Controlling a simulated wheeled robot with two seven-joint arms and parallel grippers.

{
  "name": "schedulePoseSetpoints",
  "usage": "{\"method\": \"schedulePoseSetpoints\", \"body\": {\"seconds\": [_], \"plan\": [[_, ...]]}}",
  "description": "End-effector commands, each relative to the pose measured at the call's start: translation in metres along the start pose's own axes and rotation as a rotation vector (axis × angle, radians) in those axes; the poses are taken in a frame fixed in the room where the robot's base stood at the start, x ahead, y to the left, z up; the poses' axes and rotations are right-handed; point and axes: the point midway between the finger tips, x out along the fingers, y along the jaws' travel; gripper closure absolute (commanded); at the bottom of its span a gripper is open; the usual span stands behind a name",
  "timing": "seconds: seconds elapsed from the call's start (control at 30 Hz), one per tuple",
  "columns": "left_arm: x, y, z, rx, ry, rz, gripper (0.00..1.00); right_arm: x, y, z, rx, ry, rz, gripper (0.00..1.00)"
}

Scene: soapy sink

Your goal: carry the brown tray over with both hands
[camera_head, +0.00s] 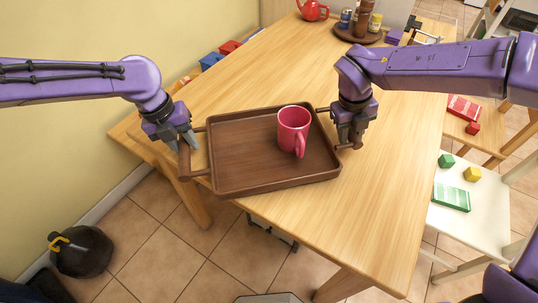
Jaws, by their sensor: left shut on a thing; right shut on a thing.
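The brown tray (240,171) is a dark rectangular tray with a raised rim and a handle at each short end. It is over the front left part of the wooden table, its near left part reaching past the table edge. A red mug (293,128) stands upright in its right half. My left gripper (184,143) is shut on the tray's left handle (184,168). My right gripper (350,143) is shut on the tray's right handle, mostly hidden by the fingers. I cannot tell whether the tray touches the tabletop.
The wooden table (400,170) is clear to the right and behind the tray. A round brown board (345,36) with jars and a red teapot (313,10) are at the back. A white chair (480,210) with blocks stands right.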

Motion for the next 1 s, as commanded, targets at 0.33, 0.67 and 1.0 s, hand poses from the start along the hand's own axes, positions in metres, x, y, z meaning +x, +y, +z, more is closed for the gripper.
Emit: {"method": "schedulePoseSetpoints", "body": {"seconds": [0.33,0.67,1.0], "plan": [[0.007,0.001,0.0,0.0,0.0,0.0,0.4,0.007,0.002,0.0,0.0,0.0,0.0,0.4],[-0.025,0.001,0.001,-0.001,-0.005,-0.003,0.4,0.007,0.001,0.0,0.0,0.0,0.0,0.4],[-0.101,0.001,0.0,0.0,-0.002,0.0,0.4,0.007,0.002,0.0,0.0,0.0,0.0,0.4]]}}
